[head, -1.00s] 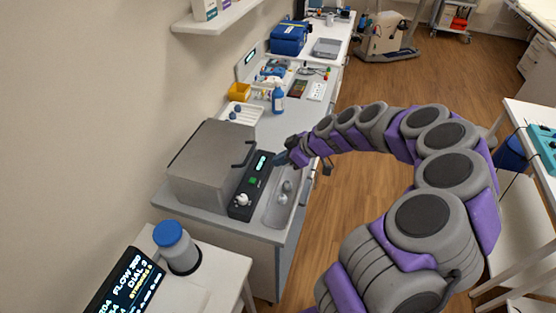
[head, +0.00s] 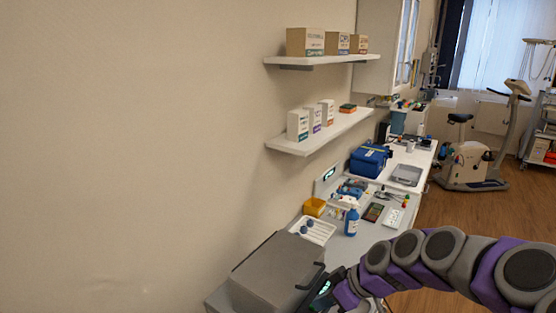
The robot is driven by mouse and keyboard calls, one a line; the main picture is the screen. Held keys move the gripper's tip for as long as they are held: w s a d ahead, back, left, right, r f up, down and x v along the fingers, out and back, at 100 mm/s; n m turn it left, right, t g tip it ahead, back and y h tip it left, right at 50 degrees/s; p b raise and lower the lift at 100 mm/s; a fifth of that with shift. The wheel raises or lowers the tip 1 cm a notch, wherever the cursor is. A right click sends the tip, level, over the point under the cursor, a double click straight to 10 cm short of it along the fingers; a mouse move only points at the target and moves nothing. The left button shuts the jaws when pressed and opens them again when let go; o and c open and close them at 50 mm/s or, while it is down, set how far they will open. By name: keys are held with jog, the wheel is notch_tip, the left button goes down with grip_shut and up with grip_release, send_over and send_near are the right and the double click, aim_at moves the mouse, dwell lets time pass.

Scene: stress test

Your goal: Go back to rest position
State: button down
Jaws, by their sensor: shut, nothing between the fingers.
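My arm comes in from the right edge and arches along the lower right. Its end, my gripper (head: 340,277), is low in the head view, close to the front of a grey box-shaped device (head: 272,270). The gripper looks shut and holds nothing. It is small and partly covered by my purple wrist parts. Whether it touches the device's dark front panel (head: 321,291) cannot be told.
A white counter (head: 345,243) runs away along the wall with a blue spray bottle (head: 351,222), a yellow bin (head: 314,207), a white rack (head: 313,230) and a blue case (head: 369,160). Two shelves (head: 318,133) with boxes hang above. Open wooden floor (head: 450,210) lies right.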

jog(key=s+a+r+m+g+h, duration=0.1)
jog(key=s+a+m+h, duration=0.1)
jog(key=s, duration=0.5)
jog(key=s+a+r+m+g+h, duration=0.1)
jog(key=s+r+g, duration=0.1)
jog(key=s, duration=0.6)
jog(key=s+d+m+h, duration=0.2)
jog(key=s+m, duration=0.1)
jog(key=s, duration=0.5)
jog(key=s+d+f+m+g+h, duration=0.1)
jog(key=s+d+m+h, duration=0.1)
jog(key=s, duration=0.5)
jog(key=shift+s+d+m+g, duration=0.35)
jog(key=shift+d+m, duration=0.35)
jog(key=shift+m, duration=0.5)
dwell(3.0)
